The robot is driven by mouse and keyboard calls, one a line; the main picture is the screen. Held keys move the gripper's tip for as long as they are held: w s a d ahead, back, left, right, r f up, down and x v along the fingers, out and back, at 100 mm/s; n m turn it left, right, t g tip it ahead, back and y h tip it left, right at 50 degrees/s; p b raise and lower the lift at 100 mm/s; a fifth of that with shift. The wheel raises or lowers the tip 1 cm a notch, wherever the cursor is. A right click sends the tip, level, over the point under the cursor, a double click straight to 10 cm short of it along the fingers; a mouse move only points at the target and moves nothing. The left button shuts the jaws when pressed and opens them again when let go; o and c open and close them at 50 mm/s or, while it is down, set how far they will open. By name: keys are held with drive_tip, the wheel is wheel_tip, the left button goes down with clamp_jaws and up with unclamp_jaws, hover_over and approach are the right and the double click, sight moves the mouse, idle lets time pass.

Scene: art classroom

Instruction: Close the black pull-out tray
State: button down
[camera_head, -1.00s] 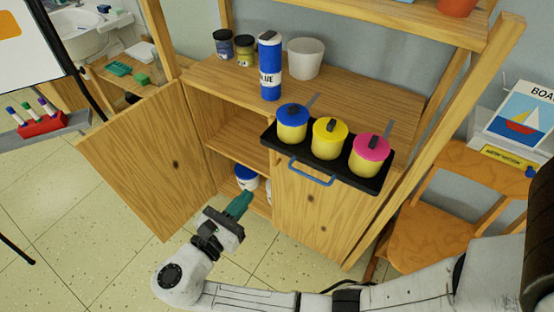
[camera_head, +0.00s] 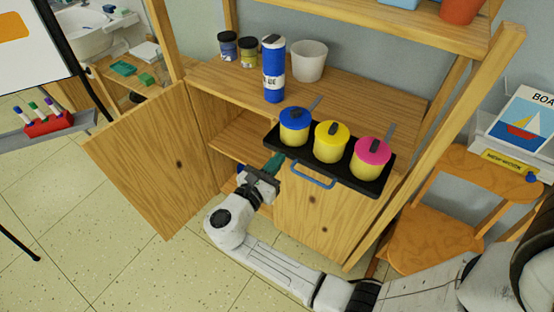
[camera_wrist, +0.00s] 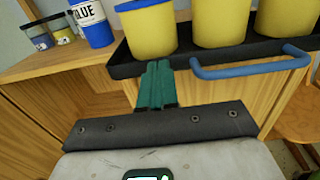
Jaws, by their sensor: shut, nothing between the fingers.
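The black pull-out tray (camera_head: 328,172) sticks out from the front of the wooden cabinet's top. It carries three yellow pots with blue, yellow and pink lids. A blue bar handle (camera_head: 311,176) is on its front; the handle also shows in the wrist view (camera_wrist: 250,69). My gripper (camera_head: 274,162) has green fingers that are shut and empty. It is just in front of the tray's left end, left of the handle. In the wrist view the fingertips (camera_wrist: 158,66) appear close to the tray's front edge (camera_wrist: 185,55); I cannot tell whether they touch.
The left cabinet door (camera_head: 152,160) stands wide open, left of my gripper. A blue glue bottle (camera_head: 273,70), a white bucket (camera_head: 309,62) and small jars stand on the cabinet top. A wooden chair (camera_head: 440,235) stands at the right.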

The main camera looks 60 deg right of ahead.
drive_tip(key=shift+d, duration=0.25)
drive_tip(key=d+p, duration=0.1)
drive_tip(key=d, duration=1.3)
drive_tip(key=shift+w+d, duration=0.15)
drive_tip(key=shift+w, duration=0.05)
